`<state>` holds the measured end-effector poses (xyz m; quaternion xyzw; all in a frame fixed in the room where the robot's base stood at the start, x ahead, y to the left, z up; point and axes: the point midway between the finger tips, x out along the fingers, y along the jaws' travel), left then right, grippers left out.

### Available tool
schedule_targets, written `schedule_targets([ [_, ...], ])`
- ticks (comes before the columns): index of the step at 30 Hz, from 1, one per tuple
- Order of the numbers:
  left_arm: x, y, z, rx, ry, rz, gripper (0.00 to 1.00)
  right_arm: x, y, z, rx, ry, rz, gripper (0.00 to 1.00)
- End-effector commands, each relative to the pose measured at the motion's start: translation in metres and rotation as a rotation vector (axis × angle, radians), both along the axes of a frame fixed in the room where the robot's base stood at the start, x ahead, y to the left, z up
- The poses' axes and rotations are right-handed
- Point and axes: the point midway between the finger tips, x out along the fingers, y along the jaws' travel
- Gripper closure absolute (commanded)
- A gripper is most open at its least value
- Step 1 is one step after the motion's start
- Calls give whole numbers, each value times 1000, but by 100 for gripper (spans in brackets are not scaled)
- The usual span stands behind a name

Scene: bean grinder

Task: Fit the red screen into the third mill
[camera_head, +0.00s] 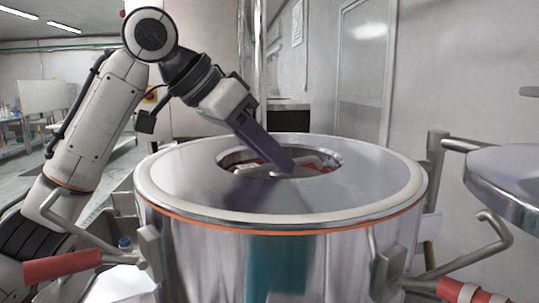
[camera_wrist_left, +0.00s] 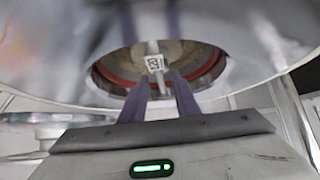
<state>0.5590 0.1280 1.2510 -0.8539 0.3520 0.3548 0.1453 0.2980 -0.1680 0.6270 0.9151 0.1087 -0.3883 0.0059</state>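The mill (camera_head: 390,185) is a large shiny metal drum with a flat lid and a round opening in its top. The red screen (camera_wrist_left: 210,68) shows as a red ring inside that opening, with a pale bar and a black-and-white marker (camera_wrist_left: 155,63) across it. In the head view only bits of red and a pale bar show in the opening. My left gripper (camera_head: 283,165) reaches down into the opening from the left. In the wrist view its two dark fingers (camera_wrist_left: 160,80) are apart, with the bar seen between them. Contact with the bar cannot be told.
Red-gripped handles stick out at the left (camera_head: 62,267) and right (camera_head: 460,290) of the drum. Another metal lid (camera_head: 510,180) stands close at the right edge. A wall and door (camera_head: 362,70) are behind. A workbench (camera_head: 40,140) is far left.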

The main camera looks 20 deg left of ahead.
Motion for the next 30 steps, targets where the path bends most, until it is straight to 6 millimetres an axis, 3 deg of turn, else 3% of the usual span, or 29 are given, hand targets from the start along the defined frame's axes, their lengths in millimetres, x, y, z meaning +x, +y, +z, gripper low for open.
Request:
schedule_targets([
  [11,-4,5,7,0,-3,1,72,0,1,1,2,-2,0,12],
  [24,-47,47,69,-2,-6,1,72,0,1,1,2,0,-1,12],
  [30,-59,59,84,0,-3,1,72,-1,0,2,3,0,-2,12],
])
